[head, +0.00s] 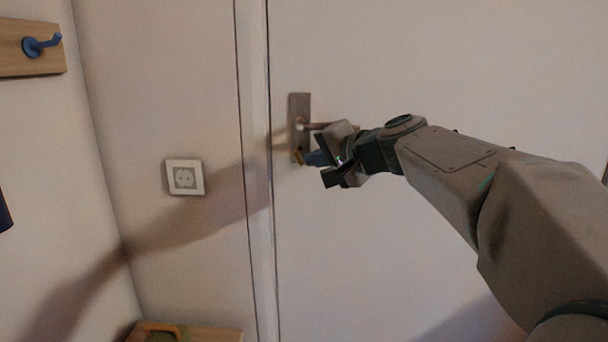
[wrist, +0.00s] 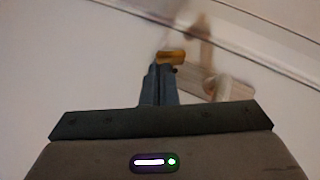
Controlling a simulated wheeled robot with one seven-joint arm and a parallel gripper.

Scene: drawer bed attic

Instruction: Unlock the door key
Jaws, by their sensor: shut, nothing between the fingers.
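The white door (head: 430,65) has a metal lock plate (head: 299,104) near its left edge, with a lever handle (head: 313,126) pointing right. A small brass-orange key (head: 299,157) shows at the lower part of the plate. I cannot tell whether the fingertips touch the key. The keyhole is hidden.
The door frame (head: 258,230) runs just left of the plate. A wall socket (head: 184,177) and a wooden rail with a blue hook (head: 42,45) are farther left. A wooden piece (head: 215,335) stands at the bottom left. The lever is close above my gripper.

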